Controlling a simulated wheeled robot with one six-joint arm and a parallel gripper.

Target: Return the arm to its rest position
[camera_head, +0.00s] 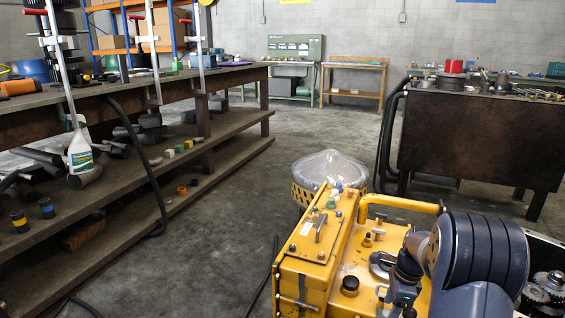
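My arm shows at the lower right as a large dark grey ribbed part, folded low over the yellow body. A small dark end piece that looks like my gripper (402,292) points down close above the yellow top, left of the ribbed part. Its fingertips are too small and dark to make out, so I cannot tell whether it is open or shut. I see nothing clearly held in it.
A long workbench (232,76) with a lower shelf runs along the left; a spray bottle (80,150) stands there. A dark table (480,140) with parts stands right. Gears (545,290) lie at the lower right corner. The concrete floor between is mostly clear.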

